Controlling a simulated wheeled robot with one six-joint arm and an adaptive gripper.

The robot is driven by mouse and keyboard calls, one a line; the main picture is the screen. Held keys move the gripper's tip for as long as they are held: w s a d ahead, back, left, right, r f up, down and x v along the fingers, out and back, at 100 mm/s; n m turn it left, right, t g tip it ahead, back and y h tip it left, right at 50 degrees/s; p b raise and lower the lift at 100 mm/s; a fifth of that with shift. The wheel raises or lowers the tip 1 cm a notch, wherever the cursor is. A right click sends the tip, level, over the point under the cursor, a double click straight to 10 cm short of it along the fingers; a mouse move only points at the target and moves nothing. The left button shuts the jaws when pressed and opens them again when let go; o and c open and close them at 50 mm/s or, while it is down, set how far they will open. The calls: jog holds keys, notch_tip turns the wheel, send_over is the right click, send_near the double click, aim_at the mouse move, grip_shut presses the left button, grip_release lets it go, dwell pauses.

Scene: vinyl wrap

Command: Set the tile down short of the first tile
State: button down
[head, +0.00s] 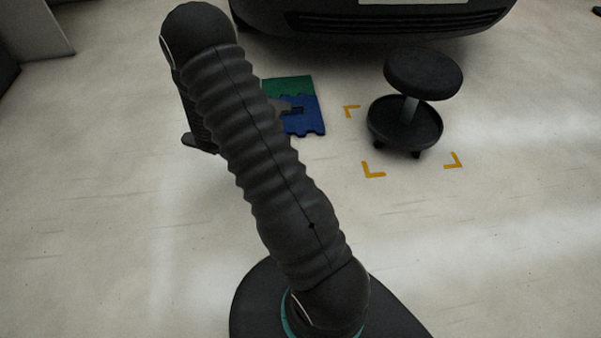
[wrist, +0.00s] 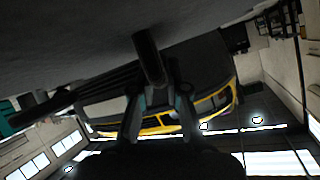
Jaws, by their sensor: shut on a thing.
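A green tile (head: 288,87) lies on the floor in front of the car in the head view. A blue tile (head: 313,119) with a jagged interlocking edge is on its near side, close against or slightly over it. I cannot tell whether the blue tile rests flat on the floor. A dark shape, which looks like part of my gripper or a grip, shows over the blue tile, and my arm hides its left part. In the wrist view my gripper (wrist: 161,92) is shut on a dark bar-like piece (wrist: 149,58), apparently the blue tile's grip.
A black rolling stool (head: 424,74) stands to the right, amid yellow corner marks (head: 372,170) on the floor. The car's dark bumper (head: 370,20) is just beyond the tiles. The pale floor (head: 500,240) is clear at the near right.

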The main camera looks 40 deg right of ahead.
jog(key=s+d+f+m+g+h+b, duration=0.1)
jog(key=s+d+f+m+g+b, duration=0.25)
jog(key=s+f+m+g, duration=0.5)
jog(key=s+d+f+m+g+h+b, duration=0.25)
jog(key=d+f+m+g, duration=0.25)
jog(key=f, duration=0.6)
jog(key=s+d, duration=0.4)
jog(key=d, duration=0.4)
jog(key=s+d, duration=0.4)
jog(key=d, duration=0.4)
jog(key=shift+n+y, duration=0.25)
jog(key=shift+y, duration=0.2)
jog(key=shift+w+a+f+b, duration=0.55)
jog(key=shift+w+a+f, duration=0.35)
jog(key=shift+w+f, duration=0.9)
jog(key=shift+w+a+f+b, duration=0.5)
jog(key=shift+w+a+f, duration=0.4)
jog(key=shift+w+f, duration=0.85)
jog(key=shift+w+a+f+b, duration=0.55)
jog(key=shift+w+a+f, duration=0.35)
jog(key=shift+w+f, duration=0.85)
jog(key=shift+s+f, duration=0.25)
jog(key=shift+f, duration=0.1)
jog(key=c, duration=1.2)
grip_release()
jog(key=shift+r, duration=0.1)
